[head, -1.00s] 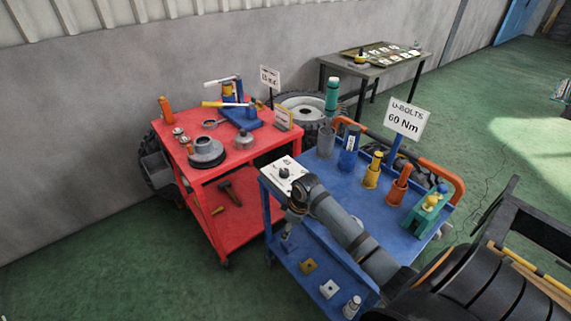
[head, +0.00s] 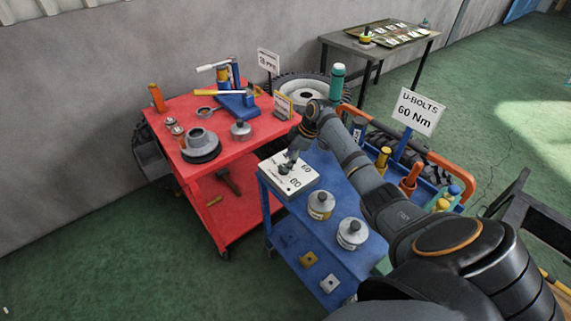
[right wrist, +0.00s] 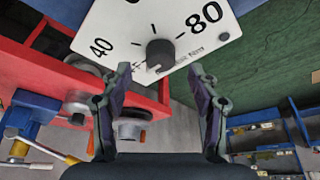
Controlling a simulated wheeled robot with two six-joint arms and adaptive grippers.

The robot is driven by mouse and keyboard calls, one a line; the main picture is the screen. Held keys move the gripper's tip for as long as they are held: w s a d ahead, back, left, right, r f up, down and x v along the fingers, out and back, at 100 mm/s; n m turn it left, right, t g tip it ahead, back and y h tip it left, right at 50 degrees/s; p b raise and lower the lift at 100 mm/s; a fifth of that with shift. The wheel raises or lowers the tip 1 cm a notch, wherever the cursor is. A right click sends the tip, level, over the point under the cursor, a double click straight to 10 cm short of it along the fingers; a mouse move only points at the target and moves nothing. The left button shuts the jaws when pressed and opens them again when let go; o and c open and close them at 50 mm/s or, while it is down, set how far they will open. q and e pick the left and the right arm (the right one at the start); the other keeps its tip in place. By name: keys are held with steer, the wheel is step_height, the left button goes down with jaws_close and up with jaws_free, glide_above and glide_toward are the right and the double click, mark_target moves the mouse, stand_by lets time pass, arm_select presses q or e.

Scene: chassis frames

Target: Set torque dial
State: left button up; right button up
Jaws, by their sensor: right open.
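The torque dial is a white plate (head: 302,182) with printed numbers and a dark round knob, on the left corner of the blue cart's top. In the right wrist view the plate (right wrist: 118,28) shows 40 and 80, and the black knob (right wrist: 160,52) stands near its lower edge. The knob's exact setting is hard to read. My right gripper (head: 287,166) is over the dial. In the right wrist view its open fingers (right wrist: 159,72) are spread either side of the knob's line, with nothing between them. A sign (head: 416,111) reads U-BOLTS 60 Nm. My left gripper is out of view.
The blue cart (head: 335,205) carries two silver-topped canisters (head: 321,205) near the dial and coloured cylinders behind my arm. A red cart (head: 238,145) with tools and parts stands close on the left. An orange handle (head: 440,165) edges the blue cart's far side.

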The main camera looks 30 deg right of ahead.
steer(key=x, duration=0.3)
steer(key=shift+a+f, duration=0.1)
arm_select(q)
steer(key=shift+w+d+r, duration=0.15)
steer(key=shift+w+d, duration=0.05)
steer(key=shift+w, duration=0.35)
arm_select(e)
steer(key=shift+f, duration=0.2)
steer(key=shift+c, duration=0.5)
